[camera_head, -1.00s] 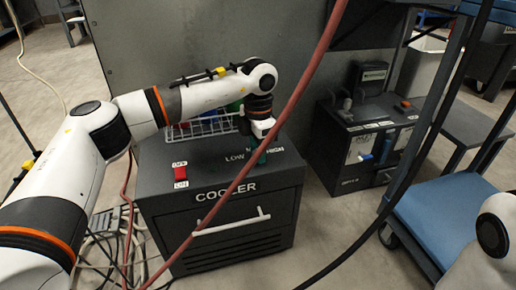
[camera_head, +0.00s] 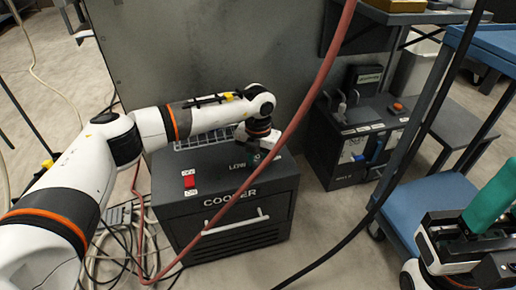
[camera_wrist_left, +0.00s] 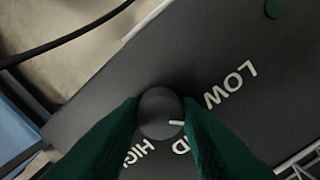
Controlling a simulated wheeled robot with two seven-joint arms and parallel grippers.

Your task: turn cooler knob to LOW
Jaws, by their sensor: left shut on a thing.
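The dark grey cooler (camera_head: 222,235) stands on the floor, with LOW printed on its top. Its round black knob (camera_wrist_left: 160,112) shows in the left wrist view between the green fingertips of my left gripper (camera_wrist_left: 160,118), which is shut on it. A short white mark on the knob's edge points right, near the gap between LOW (camera_wrist_left: 231,83) and a partly covered label ending in ID. HIGH is partly hidden by a finger. In the head view my left gripper (camera_head: 256,157) hides the knob. My right gripper (camera_head: 490,198) is at the lower right, away from the cooler; its jaw gap is unclear.
A red switch (camera_head: 190,181) and a front handle (camera_head: 235,222) are on the cooler. A wire basket (camera_head: 205,139) sits at its back. A second dark unit (camera_head: 365,130) stands to the right, beside a blue cart (camera_head: 412,208). Red and black hoses hang across the view.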

